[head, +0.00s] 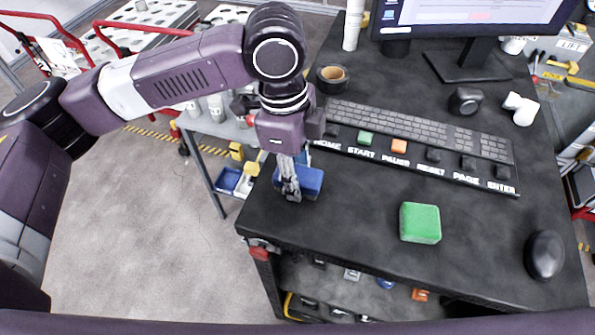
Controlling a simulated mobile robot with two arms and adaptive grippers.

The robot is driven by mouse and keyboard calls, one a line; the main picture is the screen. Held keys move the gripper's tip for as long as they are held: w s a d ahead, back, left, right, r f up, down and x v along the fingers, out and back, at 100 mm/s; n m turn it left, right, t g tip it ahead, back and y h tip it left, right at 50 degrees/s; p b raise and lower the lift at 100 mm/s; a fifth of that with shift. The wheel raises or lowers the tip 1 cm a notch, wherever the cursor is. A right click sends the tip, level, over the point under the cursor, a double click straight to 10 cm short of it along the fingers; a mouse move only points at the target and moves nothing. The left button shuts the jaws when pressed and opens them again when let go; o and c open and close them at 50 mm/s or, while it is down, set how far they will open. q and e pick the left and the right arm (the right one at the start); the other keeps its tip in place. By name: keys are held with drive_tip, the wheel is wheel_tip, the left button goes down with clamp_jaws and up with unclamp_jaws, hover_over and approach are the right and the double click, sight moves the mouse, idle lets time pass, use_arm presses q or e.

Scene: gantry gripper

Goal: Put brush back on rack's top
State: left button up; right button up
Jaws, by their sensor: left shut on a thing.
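My left gripper (290,192) points down over the near left part of the black table. Its fingers are shut on a blue block-like thing (312,181), which shows mostly to their right. I cannot tell whether this is the brush; no bristles show. A grey rack (214,128) with bottles on its top stands left of the table, partly behind my left arm. It may be the rack of the task. My right gripper is not in view.
A green block (420,223) and a black mouse (545,255) lie on the table (345,225). A keyboard (420,130), a labelled button strip (410,160), a tape roll (332,79) and a monitor stand (470,65) are farther back. A lower shelf holds small items.

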use_arm(q)
drive_tip(key=shift+f, duration=0.1)
drive_tip(key=o, duration=1.1)
drive_tip(key=r+b, duration=0.1)
drive_tip(key=r, duration=0.2)
drive_tip(key=r+b, duration=0.1)
drive_tip(key=r, duration=0.3)
drive_tip(key=a+r+b, duration=0.1)
drive_tip(key=r, duration=0.3)
drive_tip(key=shift+w, duration=0.15)
drive_tip(key=shift+r, duration=0.5)
